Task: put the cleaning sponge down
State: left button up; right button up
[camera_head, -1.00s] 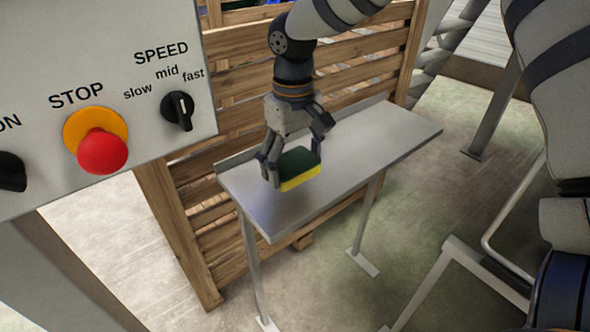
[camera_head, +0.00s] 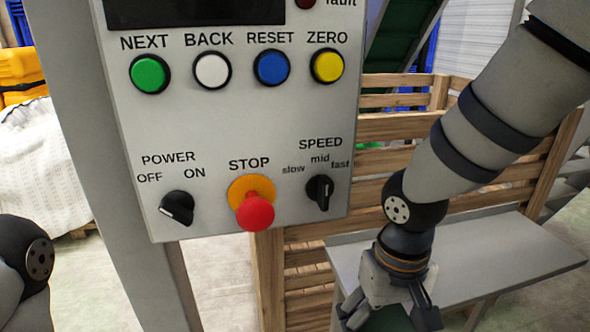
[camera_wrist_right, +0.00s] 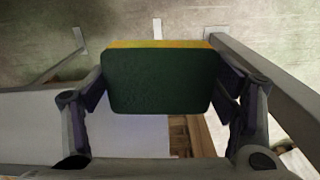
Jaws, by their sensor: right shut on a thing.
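The cleaning sponge has a dark green face (camera_wrist_right: 160,82) and a yellow edge, seen close up in the right wrist view. My right gripper (camera_wrist_right: 160,88) is shut on it, with one finger against each side. In the head view, my right gripper (camera_head: 390,315) is at the bottom edge, in front of the grey metal table (camera_head: 485,250). Only a dark green bit of the sponge (camera_head: 385,321) shows there between the fingers. I cannot tell how high the sponge is above the table. My left gripper is out of view; only part of my left arm shows.
A control panel (camera_head: 235,120) with coloured buttons, a red stop button (camera_head: 255,211) and knobs stands left of my right arm. A wooden slatted crate wall (camera_head: 400,160) is behind the table. The table top to the right of my gripper is clear.

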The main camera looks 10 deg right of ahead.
aim_at(395, 322)
notch_tip(395, 322, up, 10)
jog(key=d+m, duration=0.2)
jog(key=m, duration=0.1)
jog(key=shift+m, duration=0.3)
jog(key=w+d+f, duration=0.2)
jog(key=w, duration=0.1)
jog(key=w+d+f+b, duration=0.1)
jog(key=w+d+f, duration=0.1)
jog(key=w+f, duration=0.1)
jog(key=w+d+f, duration=0.2)
jog(key=w+f, duration=0.1)
jog(key=w, duration=0.2)
jog(key=shift+d+f, duration=0.15)
jog(key=shift+d, duration=0.25)
jog(key=shift+w+d+f, duration=0.15)
jog(key=shift+w+f, duration=0.1)
jog(key=shift+w+d+f+b, duration=0.1)
jog(key=shift+w+f+b, duration=0.1)
jog(key=shift+f, duration=0.75)
jog(key=shift+w+d+f+b, duration=0.1)
jog(key=shift+f+b, duration=0.05)
jog(key=shift+f, duration=0.8)
jog(key=o, duration=0.8)
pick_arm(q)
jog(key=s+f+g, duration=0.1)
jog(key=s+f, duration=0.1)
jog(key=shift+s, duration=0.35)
